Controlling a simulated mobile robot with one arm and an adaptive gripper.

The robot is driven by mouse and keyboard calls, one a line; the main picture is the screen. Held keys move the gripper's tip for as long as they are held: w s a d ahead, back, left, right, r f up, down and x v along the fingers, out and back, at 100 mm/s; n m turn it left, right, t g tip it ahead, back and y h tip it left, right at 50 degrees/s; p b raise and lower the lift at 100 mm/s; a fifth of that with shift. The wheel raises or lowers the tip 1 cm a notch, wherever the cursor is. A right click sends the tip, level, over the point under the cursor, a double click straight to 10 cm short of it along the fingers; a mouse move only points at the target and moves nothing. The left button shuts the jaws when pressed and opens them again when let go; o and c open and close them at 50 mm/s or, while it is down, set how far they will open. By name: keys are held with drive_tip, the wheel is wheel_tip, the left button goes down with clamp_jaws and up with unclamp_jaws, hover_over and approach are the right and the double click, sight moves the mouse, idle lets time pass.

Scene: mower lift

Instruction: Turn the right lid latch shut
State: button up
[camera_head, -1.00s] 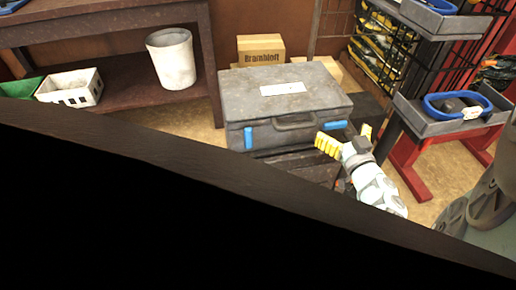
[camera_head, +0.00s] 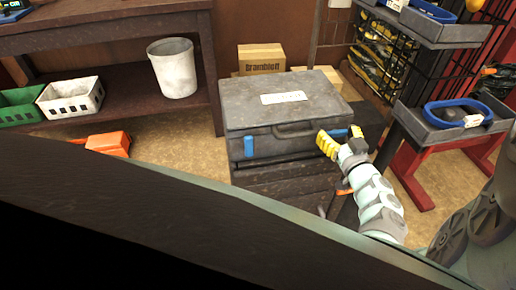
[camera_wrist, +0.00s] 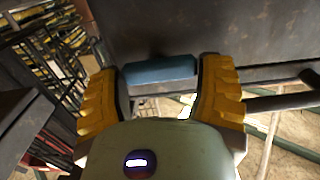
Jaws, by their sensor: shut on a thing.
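The grey case (camera_head: 285,105) has its lid down and a label on top. Its right lid latch is a blue bar lying sideways at the front right corner; it shows in the head view (camera_head: 340,132) and in the wrist view (camera_wrist: 158,72). The left latch (camera_head: 249,147) is blue and stands upright on the front face. My gripper (camera_head: 341,138) is at the right latch, its yellow fingers at the bar's two ends. In the wrist view, my gripper (camera_wrist: 160,80) is shut on the bar. The fingers partly hide the latch in the head view.
The case's dark handle (camera_head: 297,130) is left of my gripper. The case rests on a dark slatted stand (camera_head: 285,185). A rack with trays (camera_head: 455,115) stands close on the right. Cardboard boxes (camera_head: 261,58) are behind. An orange object (camera_head: 108,143) lies at the left.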

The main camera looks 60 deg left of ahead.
drive_tip(key=c, duration=0.3)
drive_tip(key=n, duration=0.3)
drive_tip(key=shift+s+a+p, duration=0.1)
drive_tip(key=shift+s+p, duration=0.05)
drive_tip(key=shift+p, duration=0.25)
drive_tip(key=n, duration=0.2)
drive_tip(key=n+b, duration=0.1)
drive_tip(key=n, duration=0.2)
drive_tip(key=shift+s+f+n, duration=0.15)
drive_tip(key=shift+f+n, duration=0.05)
drive_tip(key=shift+n, duration=0.1)
drive_tip(key=n+b, duration=0.2)
drive_tip(key=n, duration=0.1)
drive_tip(key=shift+f+n, duration=0.15)
drive_tip(key=shift+n, duration=0.15)
drive_tip(key=n+b, duration=0.2)
drive_tip(key=n, duration=0.2)
drive_tip(key=shift+n+b, duration=0.6)
drive_tip(key=shift+n, duration=0.2)
